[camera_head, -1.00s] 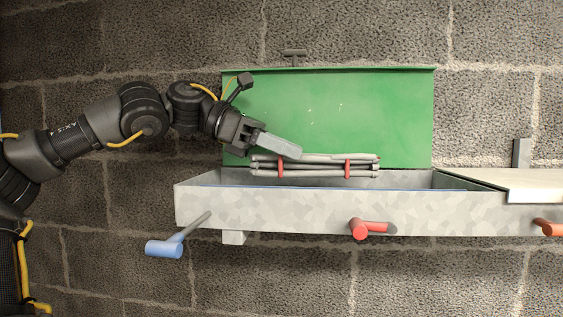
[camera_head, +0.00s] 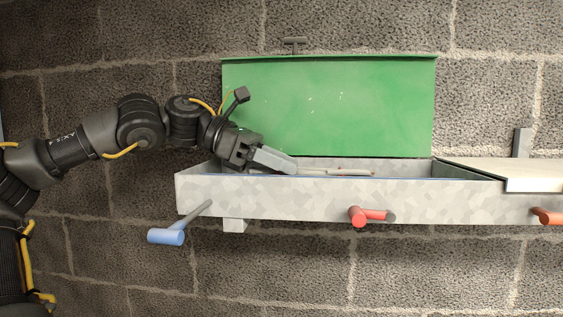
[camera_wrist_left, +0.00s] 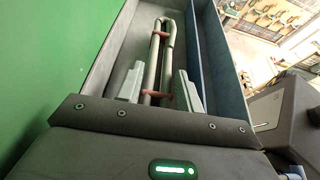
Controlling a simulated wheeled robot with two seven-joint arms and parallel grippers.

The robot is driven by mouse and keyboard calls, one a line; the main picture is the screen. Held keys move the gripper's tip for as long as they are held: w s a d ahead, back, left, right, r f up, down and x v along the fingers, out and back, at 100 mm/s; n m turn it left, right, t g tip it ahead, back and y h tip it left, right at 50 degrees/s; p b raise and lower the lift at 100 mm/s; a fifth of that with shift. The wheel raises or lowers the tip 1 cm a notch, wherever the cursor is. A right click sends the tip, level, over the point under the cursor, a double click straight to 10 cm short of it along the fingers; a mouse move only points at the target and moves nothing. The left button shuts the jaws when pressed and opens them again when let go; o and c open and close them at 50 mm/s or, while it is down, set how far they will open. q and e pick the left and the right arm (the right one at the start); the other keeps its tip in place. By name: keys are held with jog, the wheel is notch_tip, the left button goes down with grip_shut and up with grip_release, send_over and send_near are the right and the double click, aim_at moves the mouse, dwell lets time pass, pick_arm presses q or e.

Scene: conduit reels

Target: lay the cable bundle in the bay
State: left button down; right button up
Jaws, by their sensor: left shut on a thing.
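The cable bundle (camera_head: 335,172) is grey with red ties. In the head view only its top shows above the front wall of the open bay (camera_head: 270,205), a galvanised metal trough with a raised green lid (camera_head: 330,105) behind it. In the left wrist view the bundle (camera_wrist_left: 163,50) lies lengthwise between the bay's walls, its looped far end in sight. My left gripper (camera_head: 290,166) reaches into the bay and is shut on the bundle; its two fingers (camera_wrist_left: 158,92) show on either side of it. Whether the bundle touches the bay floor is hard to tell. My right gripper is not in view.
A blue-ended handle (camera_head: 166,237) sticks out at the front left, and red handles (camera_head: 360,216) at the front. A closed pale cover (camera_head: 530,178) lies over the section to the right. A block wall stands behind.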

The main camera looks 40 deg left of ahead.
pick_arm(q)
jog(key=shift+f, duration=0.2)
jog(key=c, duration=1.4)
grip_release()
jog(key=shift+a+f, duration=0.1)
jog(key=o, duration=0.5)
jog(key=shift+r, duration=0.3)
jog(key=shift+r+p, duration=0.45)
jog(key=shift+p, duration=0.15)
jog(key=shift+f+b+v, duration=0.25)
jog(key=shift+b+v, duration=0.85)
jog(key=shift+v, duration=0.15)
jog(key=shift+b+v, duration=1.3)
jog(key=shift+v, duration=3.45)
